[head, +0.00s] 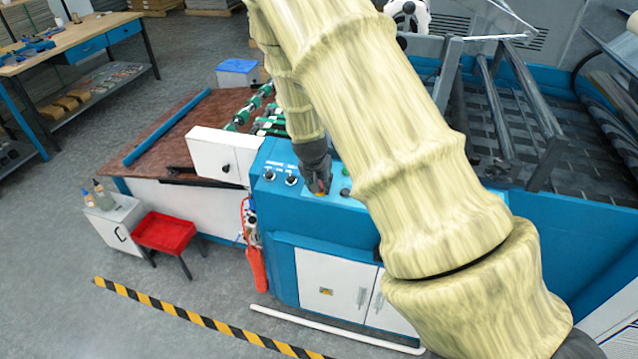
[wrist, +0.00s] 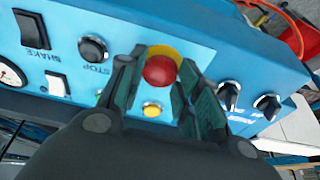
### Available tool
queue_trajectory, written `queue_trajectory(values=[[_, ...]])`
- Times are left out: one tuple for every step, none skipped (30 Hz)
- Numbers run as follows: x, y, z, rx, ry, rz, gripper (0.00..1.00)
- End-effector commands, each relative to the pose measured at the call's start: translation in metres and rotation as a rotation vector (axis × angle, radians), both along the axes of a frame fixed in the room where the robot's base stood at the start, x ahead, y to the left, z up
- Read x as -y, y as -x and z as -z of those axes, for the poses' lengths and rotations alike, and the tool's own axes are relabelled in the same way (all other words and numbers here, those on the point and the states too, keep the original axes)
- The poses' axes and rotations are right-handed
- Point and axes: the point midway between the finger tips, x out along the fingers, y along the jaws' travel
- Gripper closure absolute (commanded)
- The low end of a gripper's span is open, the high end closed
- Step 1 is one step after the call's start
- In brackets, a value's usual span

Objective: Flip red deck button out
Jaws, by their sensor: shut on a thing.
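The red deck button (wrist: 160,72) is a round red mushroom head on a yellow collar (wrist: 165,52), set in the blue control panel (wrist: 205,50). In the wrist view my gripper (wrist: 158,80) has its two dark fingers on either side of the red button, shut on it. In the head view my gripper (head: 318,188) reaches down to the top of the blue panel (head: 268,183). There the fingers mostly hide the button. A small yellow button (wrist: 152,110) sits close by on the panel, between the fingers.
Black knobs (wrist: 229,94) and (wrist: 267,105) stand to the right of my fingers. A black STOP knob (wrist: 93,49) and a SHAKE rocker switch (wrist: 32,29) are to the left. A white box (head: 222,155) is at the panel's left.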

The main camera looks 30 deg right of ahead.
Motion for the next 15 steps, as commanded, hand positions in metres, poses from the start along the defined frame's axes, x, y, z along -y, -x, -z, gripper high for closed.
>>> queue_trajectory(values=[[0.0, 0.001, -0.003, 0.0, 0.0, 0.001, 1.0], [0.0, 0.001, -0.005, 0.0, 0.0, 0.001, 1.0], [-0.001, 0.001, -0.008, 0.001, 0.001, 0.001, 1.0], [-0.001, 0.001, -0.01, 0.001, 0.001, 0.001, 1.0], [-0.001, 0.002, -0.012, 0.0, 0.0, 0.001, 1.0], [-0.001, 0.002, -0.013, 0.0, 0.0, 0.001, 1.0], [-0.001, 0.002, -0.013, 0.0, 0.0, 0.001, 1.0], [-0.001, 0.002, -0.013, 0.0, 0.0, 0.001, 1.0], [-0.001, 0.002, -0.013, 0.0, 0.0, 0.001, 1.0], [-0.001, 0.002, -0.013, 0.0, 0.0, 0.001, 1.0], [-0.001, 0.002, -0.013, 0.0, 0.0, 0.001, 1.0], [-0.001, 0.002, -0.013, 0.0, 0.0, 0.001, 1.0], [-0.001, 0.002, -0.013, 0.0, 0.0, 0.001, 1.0], [-0.001, 0.002, -0.013, 0.0, 0.0, 0.001, 0.62], [-0.001, 0.002, -0.013, 0.0, 0.001, 0.001, 0.55]])
